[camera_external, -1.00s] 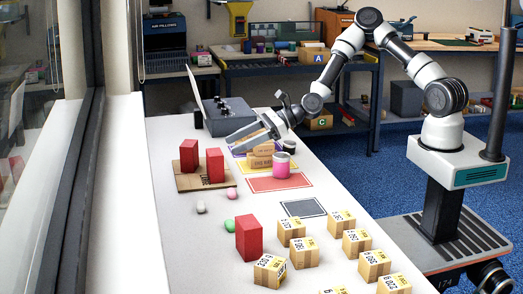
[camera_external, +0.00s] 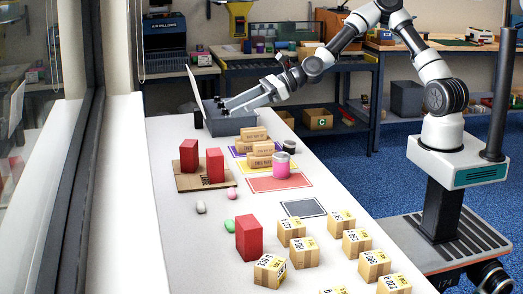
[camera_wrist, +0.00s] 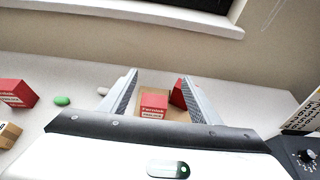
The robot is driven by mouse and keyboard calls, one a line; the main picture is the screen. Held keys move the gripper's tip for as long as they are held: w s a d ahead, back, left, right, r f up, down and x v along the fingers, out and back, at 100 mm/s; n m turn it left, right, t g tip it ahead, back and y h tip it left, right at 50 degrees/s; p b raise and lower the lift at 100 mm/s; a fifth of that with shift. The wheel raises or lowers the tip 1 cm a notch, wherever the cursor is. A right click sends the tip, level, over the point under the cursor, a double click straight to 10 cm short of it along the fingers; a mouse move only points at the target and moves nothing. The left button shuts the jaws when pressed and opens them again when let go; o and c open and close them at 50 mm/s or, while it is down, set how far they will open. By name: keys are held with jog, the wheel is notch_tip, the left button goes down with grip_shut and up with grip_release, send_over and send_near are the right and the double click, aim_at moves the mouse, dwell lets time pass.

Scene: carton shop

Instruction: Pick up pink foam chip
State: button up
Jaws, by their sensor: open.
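The pink foam chip (camera_external: 231,193) is a small pale-pink piece lying on the white table, in front of the cardboard pad with two red boxes. My gripper (camera_external: 222,106) is open and empty over the grey control box, towards the far end of the table, well apart from the chip. In the wrist view my gripper (camera_wrist: 160,78) shows two spread fingers with nothing between them. A pale chip shows there beside the left finger; I cannot tell whether it is the pink one.
A whitish chip (camera_external: 201,207) and a green chip (camera_external: 229,226) lie near the pink one. A red box (camera_external: 248,238) stands in front. Several labelled cartons fill the near right. The grey control box (camera_external: 232,119) has an upright panel.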

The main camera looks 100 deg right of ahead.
jog(key=a+f+n+g+y+p, duration=0.1)
jog(key=a+f+n+g, duration=0.3)
jog(key=n, duration=0.6)
jog(key=a+r+n+g+y+p, duration=0.1)
jog(key=a+n, duration=0.6)
jog(key=n, duration=0.3)
notch_tip(320, 180, up, 4)
jog(key=s+a+n+g+h+p, duration=0.15)
jog(key=n+g, duration=0.25)
jog(key=n, duration=1.1)
send_near(229, 190)
jog(key=shift+w+a+f+h, duration=0.15)
jog(key=shift+a+f+h, duration=0.1)
jog(key=shift+f, duration=0.25)
jog(key=shift+w+a+f+h, duration=0.1)
jog(key=shift+a+f+h, duration=0.15)
jog(key=shift+f, duration=0.3)
jog(key=shift+x, duration=3.05)
jog(key=shift+w+d, duration=0.1)
jog(key=shift+w, duration=0.05)
jog(key=shift+r, duration=0.1)
